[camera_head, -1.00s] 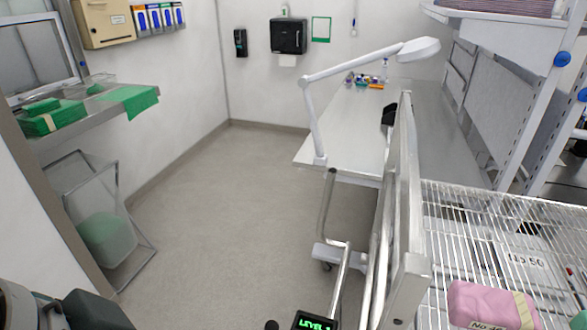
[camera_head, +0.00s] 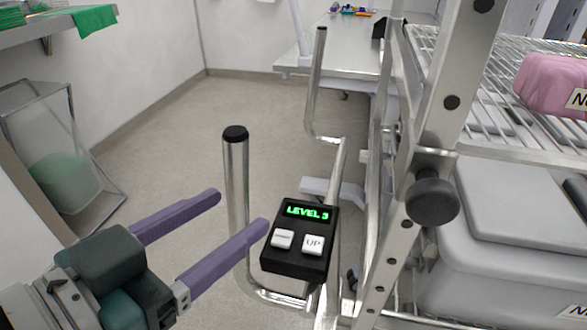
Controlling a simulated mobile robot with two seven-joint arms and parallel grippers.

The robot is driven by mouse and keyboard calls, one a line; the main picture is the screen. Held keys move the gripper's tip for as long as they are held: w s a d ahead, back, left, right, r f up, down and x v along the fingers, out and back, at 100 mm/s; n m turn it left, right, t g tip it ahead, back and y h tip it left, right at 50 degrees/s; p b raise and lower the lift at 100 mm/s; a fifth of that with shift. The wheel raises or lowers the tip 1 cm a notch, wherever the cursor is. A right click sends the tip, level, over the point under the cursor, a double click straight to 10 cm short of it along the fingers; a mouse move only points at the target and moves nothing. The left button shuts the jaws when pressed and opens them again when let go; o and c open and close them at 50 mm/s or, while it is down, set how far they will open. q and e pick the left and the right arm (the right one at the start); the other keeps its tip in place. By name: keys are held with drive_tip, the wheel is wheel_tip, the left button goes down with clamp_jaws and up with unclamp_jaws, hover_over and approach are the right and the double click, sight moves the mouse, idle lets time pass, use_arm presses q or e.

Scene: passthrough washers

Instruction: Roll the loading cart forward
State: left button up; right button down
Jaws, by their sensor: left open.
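The loading cart has two chrome upright handles, a near one (camera_head: 235,180) with a black cap and a farther one (camera_head: 317,85). A black control box (camera_head: 298,262) on it reads LEVEL 3 in green and has two white buttons, one marked UP. My left gripper (camera_head: 241,211) comes in from the lower left with its two purple fingers spread and empty. Its fingertips are at the near handle, with one finger overlapping it in the picture. I cannot tell whether they touch. My right gripper is out of view.
A metal rack (camera_head: 437,110) stands close on the right, with a black knob, a pink bundle (camera_head: 555,85) on its wire shelf and grey bins (camera_head: 500,255) below. A white worktable (camera_head: 340,55) is at the back. Open floor (camera_head: 190,130) lies to the left.

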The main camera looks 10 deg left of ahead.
sight(233, 218)
use_arm(q)
drive_tip(key=a+f+t+b, duration=0.1)
drive_tip(key=f+b, duration=0.1)
drive_tip(key=a+f+b, duration=0.1)
drive_tip(key=f, duration=0.1)
drive_tip(key=w+f+t+y+b, duration=0.1)
drive_tip(key=f+b, duration=0.1)
drive_tip(key=f, duration=0.1)
drive_tip(key=shift+a+n+t+b, duration=0.3)
drive_tip(key=shift+a+n, duration=0.1)
drive_tip(key=shift+a, duration=0.25)
drive_tip(key=shift+w+t+y, duration=0.2)
drive_tip(key=shift+t+y, duration=0.1)
drive_tip(key=x, duration=0.9)
drive_tip(key=shift+w+b, duration=0.3)
drive_tip(key=shift+b, duration=0.05)
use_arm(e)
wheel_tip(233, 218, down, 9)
use_arm(q)
drive_tip(key=shift+d+r, duration=0.1)
drive_tip(key=shift+r, duration=0.05)
drive_tip(key=shift+c, duration=0.3)
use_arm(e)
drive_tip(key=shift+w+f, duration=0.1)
use_arm(q)
clamp_jaws()
